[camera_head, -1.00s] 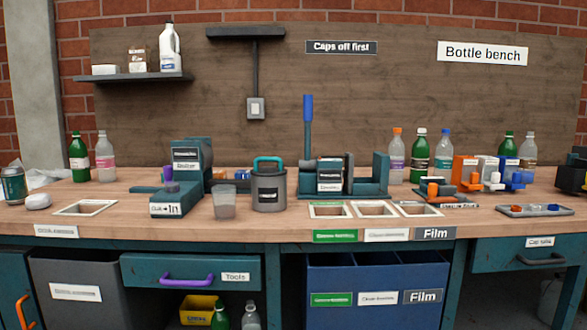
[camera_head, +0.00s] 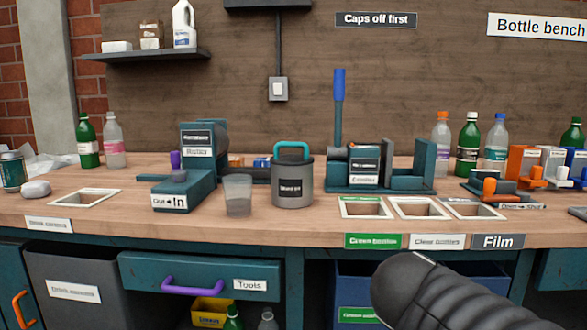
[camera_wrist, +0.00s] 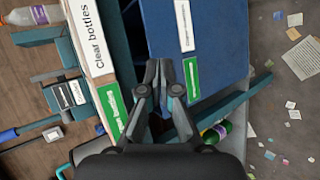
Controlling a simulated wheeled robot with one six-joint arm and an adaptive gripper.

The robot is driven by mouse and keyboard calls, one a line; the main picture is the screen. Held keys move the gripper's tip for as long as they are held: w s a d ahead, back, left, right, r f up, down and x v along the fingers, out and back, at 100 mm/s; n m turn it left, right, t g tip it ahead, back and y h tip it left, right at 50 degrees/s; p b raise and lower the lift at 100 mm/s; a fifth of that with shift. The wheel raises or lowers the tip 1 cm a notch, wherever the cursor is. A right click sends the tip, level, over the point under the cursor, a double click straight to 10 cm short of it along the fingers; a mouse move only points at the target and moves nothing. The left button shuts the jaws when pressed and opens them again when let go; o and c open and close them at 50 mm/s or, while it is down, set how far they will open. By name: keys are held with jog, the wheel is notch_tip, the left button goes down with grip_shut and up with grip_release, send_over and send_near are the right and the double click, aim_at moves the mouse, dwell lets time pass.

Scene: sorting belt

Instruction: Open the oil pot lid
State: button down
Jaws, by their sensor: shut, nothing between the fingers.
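The oil pot (camera_head: 292,188) is a grey cylinder with a dark label, standing upright on the workbench in the head view. Its lid (camera_head: 291,159) has a teal loop handle and sits on top of the pot. In the wrist view, a teal curved piece at the lower left edge may be that handle; I cannot tell. My gripper (camera_wrist: 159,70) is shut and empty in the wrist view. It is in front of the bench's front edge and the blue bin, apart from the pot. In the head view only my dark arm shows, at the lower right; the fingers are out of frame.
A clear cup (camera_head: 238,195) stands just left of the pot, beside a teal machine (camera_head: 185,190). A teal press with a blue lever (camera_head: 339,90) stands to the right. Framed openings (camera_head: 366,208) lie at the front right. A drawer with a purple handle (camera_head: 192,286) is below.

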jog(key=w+a+r+n+t, duration=0.3)
jog(key=w+a+r+n, duration=0.1)
jog(key=w+r+n, duration=0.15)
jog(key=n+t+y+b, duration=0.3)
jog(key=n+t+y, duration=0.35)
jog(key=n, duration=1.05)
send_near(294, 163)
jog(key=t+h, duration=0.1)
jog(key=w, duration=0.3)
jog(key=w+r, duration=0.1)
jog(key=w, duration=0.2)
jog(key=w+r+p, duration=0.1)
jog(key=w, duration=0.3)
jog(key=shift+a+r, duration=0.25)
jog(key=shift+d+r, duration=0.1)
jog(key=shift+r, duration=0.05)
jog(key=shift+r+p, duration=0.2)
jog(key=shift+p, duration=0.25)
jog(key=shift+g, duration=0.25)
